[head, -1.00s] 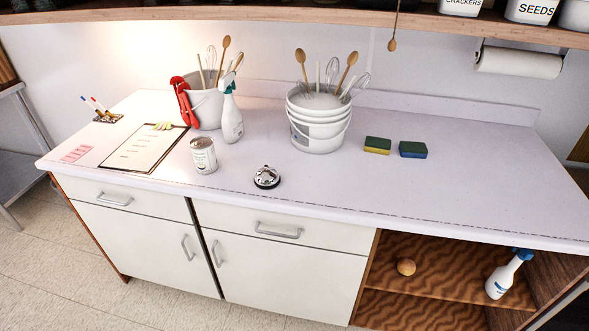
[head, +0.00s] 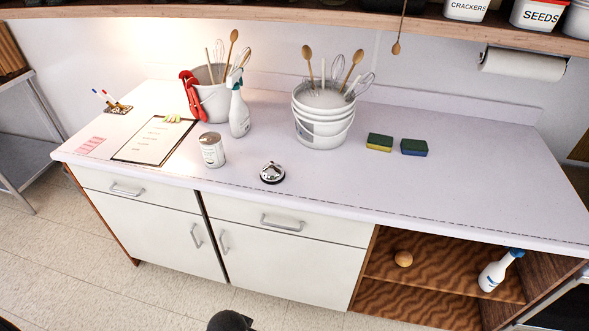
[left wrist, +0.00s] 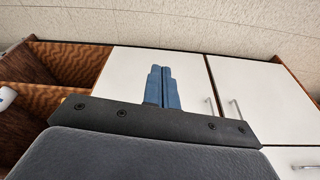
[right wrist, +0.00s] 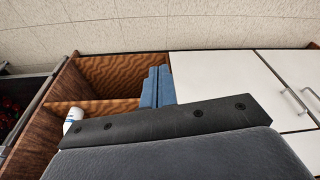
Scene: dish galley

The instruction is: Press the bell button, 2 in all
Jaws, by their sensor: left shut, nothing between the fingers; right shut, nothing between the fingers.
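The silver bell (head: 272,172) with its dark base stands on the white counter (head: 420,205) near its front edge, right of a can (head: 212,149). Its button is on top and too small to see in detail. My left gripper (left wrist: 162,72) has its blue fingers together and empty, with cabinet doors behind it in the left wrist view. My right gripper (right wrist: 158,72) is also shut and empty, in front of the open shelf in the right wrist view. Neither gripper's fingers show in the head view, and neither wrist view shows the bell.
A spray bottle (head: 239,112), a bucket stack (head: 322,130) and a clipboard (head: 154,140) stand or lie around the bell. Two sponges (head: 380,142) lie to the right. The counter just right of the bell is clear. A wooden shelf (head: 300,14) overhangs the back.

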